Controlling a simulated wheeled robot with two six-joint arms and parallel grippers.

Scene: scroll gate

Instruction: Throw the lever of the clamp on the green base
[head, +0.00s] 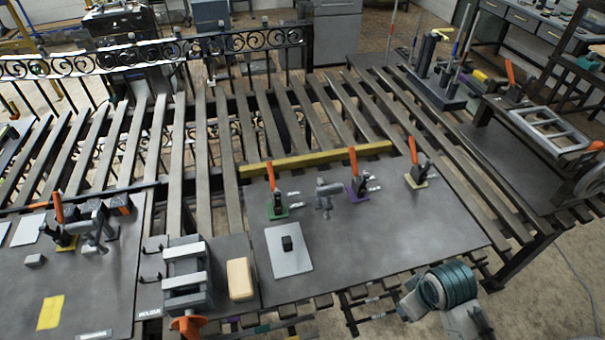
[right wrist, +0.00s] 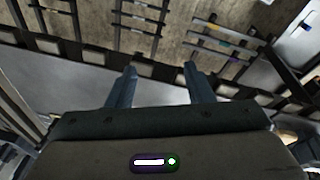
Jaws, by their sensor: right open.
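The clamp on the green base (head: 278,212) stands on the dark plate right of centre in the head view. Its orange lever (head: 271,176) points up, tilted slightly left. My right gripper (right wrist: 158,88) shows in the right wrist view with its two fingers apart and nothing between them. My right arm (head: 447,290) is at the lower right of the head view, well away from the green base; its fingers cannot be made out there. My left gripper is not in view.
A grey fixture (head: 325,193) and a clamp on a purple base (head: 358,192) stand right of the green base. Another orange-levered clamp (head: 418,173) is farther right. A yellow bar (head: 315,159) lies behind. A light plate with a black block (head: 287,243) lies in front.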

